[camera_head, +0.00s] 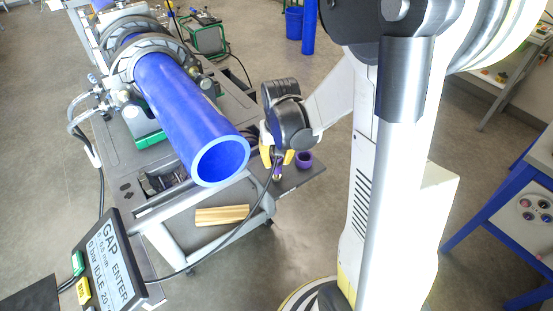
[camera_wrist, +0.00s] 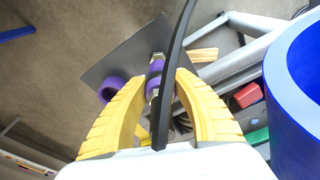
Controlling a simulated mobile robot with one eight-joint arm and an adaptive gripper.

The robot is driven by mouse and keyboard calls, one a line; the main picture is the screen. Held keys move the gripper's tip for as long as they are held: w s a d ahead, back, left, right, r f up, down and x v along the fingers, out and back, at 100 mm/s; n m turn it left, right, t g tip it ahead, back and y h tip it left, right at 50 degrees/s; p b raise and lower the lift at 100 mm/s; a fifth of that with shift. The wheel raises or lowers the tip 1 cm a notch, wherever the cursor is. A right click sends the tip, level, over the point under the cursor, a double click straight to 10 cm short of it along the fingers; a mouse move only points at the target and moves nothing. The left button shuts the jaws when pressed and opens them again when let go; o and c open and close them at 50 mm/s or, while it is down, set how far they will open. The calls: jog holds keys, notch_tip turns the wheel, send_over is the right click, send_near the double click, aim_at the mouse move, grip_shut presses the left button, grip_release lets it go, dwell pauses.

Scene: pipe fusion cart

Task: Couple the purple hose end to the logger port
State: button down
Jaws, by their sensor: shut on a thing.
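My gripper (camera_head: 277,157) has yellow fingers, which also show in the wrist view (camera_wrist: 162,92). It is shut on the purple hose end (camera_wrist: 155,68), a purple-banded metal fitting on a black hose (camera_wrist: 178,45). I cannot make out a purple logger port. A purple ring (camera_head: 305,159) lies on a dark side plate (camera_wrist: 122,52), left of the fingers in the wrist view.
A large blue pipe (camera_head: 190,115) is clamped on the cart and juts close to the gripper; it fills the right of the wrist view. Wooden strips (camera_head: 222,215) lie on a lower shelf. A blue-framed table (camera_head: 500,215) stands at right.

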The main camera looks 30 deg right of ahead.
jog(key=shift+f+b, duration=1)
jog(key=shift+f, duration=0.2)
jog(key=c, duration=1)
grip_release()
jog(key=shift+c, duration=0.2)
jog(key=shift+r, duration=0.1)
notch_tip(320, 180, up, 12)
jog(key=s, duration=0.1)
jog(key=shift+s+a, duration=0.35)
